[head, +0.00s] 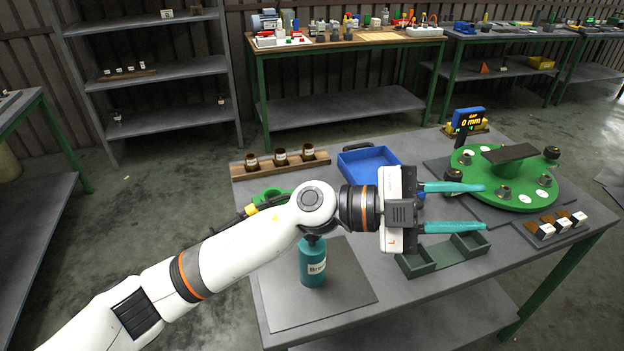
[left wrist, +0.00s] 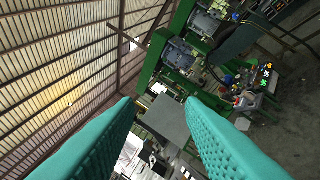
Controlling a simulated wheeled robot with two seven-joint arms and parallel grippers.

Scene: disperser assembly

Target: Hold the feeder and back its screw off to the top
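My left gripper (head: 483,207) is open, with two teal fingers spread apart and nothing seen between them. It hangs above the table, pointing right, over the space between the dark green two-ended holder and the round green plate. I cannot tell for sure which thing is the feeder. A blue display (head: 468,121) reading "0 mm" stands on a dark post behind the round green plate (head: 515,198), which carries a dark bar and several dark round parts. No screw can be made out. In the left wrist view my open fingers (left wrist: 158,101) frame distant room background. My right gripper is not in view.
A teal labelled bottle (head: 312,264) stands on a grey mat (head: 345,293) below my arm. A dark green holder (head: 445,259), a blue tray (head: 366,167), a wooden rack (head: 281,169) of brown jars and small white-and-dark blocks (head: 556,226) share the table. My arm hides part of a green object.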

